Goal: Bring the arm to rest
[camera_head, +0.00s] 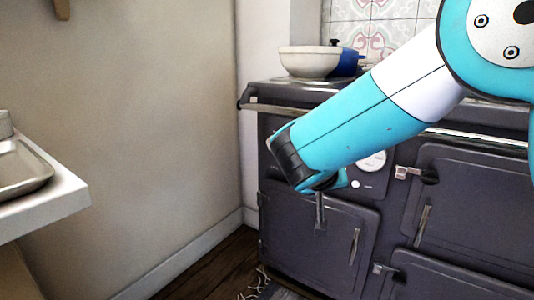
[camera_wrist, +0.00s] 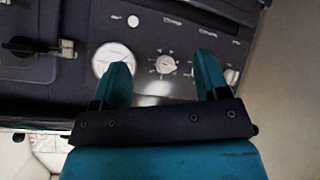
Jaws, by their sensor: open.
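My gripper (camera_wrist: 164,80) shows in the wrist view with its two teal fingers spread apart and nothing between them. Beyond the fingers is the front panel of the dark range cooker, with a dial and a knob. In the head view my teal and white arm reaches from the upper right down to the left, in front of the cooker (camera_head: 440,200). The fingers themselves are mostly hidden there behind the dark wrist. I cannot tell the exact gap between the fingers and the cooker front.
A white bowl (camera_head: 308,61) and a blue pot (camera_head: 349,62) stand on the cooker top. A rail (camera_head: 285,106) runs along its front edge. At the left is a white counter (camera_head: 62,192) with a metal tray (camera_head: 22,167). The floor between counter and cooker looks mostly free.

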